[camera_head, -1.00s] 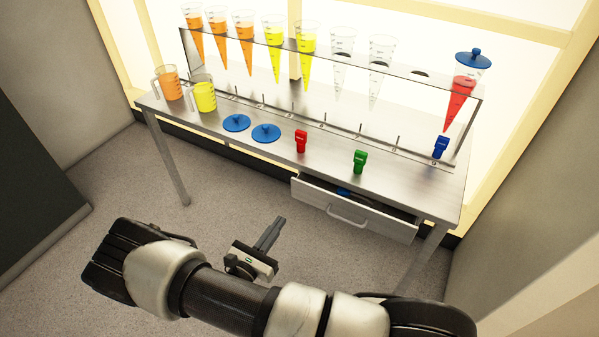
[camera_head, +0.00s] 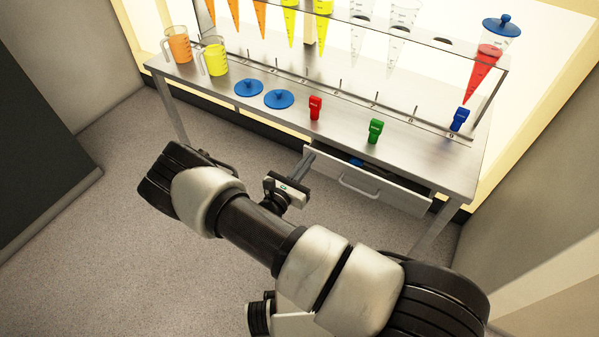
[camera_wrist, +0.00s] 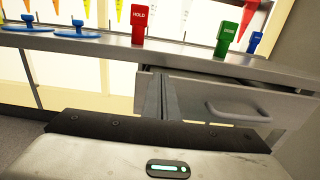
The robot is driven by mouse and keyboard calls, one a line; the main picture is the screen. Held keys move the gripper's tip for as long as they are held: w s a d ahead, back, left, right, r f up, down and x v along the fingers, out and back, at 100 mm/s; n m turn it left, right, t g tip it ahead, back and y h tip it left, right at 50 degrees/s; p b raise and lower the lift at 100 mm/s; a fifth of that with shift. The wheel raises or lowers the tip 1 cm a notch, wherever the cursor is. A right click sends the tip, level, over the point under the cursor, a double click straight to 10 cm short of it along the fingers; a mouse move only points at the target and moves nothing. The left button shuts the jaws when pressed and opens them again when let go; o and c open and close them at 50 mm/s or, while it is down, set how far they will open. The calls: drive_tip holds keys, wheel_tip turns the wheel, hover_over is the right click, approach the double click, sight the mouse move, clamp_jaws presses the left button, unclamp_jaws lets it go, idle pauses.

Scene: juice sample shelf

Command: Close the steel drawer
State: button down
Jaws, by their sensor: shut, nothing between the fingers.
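The steel drawer (camera_head: 395,194) sits under the right half of the steel table and stands partly open, with a blue item (camera_head: 356,162) inside. Its front carries a bar handle (camera_head: 359,187). In the wrist view the drawer front (camera_wrist: 200,98) and handle (camera_wrist: 238,112) fill the right middle. My gripper (camera_head: 309,157) is shut and empty, its fingertips at the left end of the drawer front. In the wrist view the shut fingers (camera_wrist: 158,95) overlap the left part of the drawer front. I cannot tell whether they touch it.
The steel table (camera_head: 420,157) holds a red clip (camera_head: 315,107), a green clip (camera_head: 374,131), a blue clip (camera_head: 459,119), blue lids (camera_head: 279,99) and two jugs (camera_head: 215,59). A rack of cones, one red (camera_head: 482,72), stands behind. Floor is free at the left.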

drive_tip(key=shift+w+d, duration=0.25)
drive_tip(key=shift+w, duration=0.15)
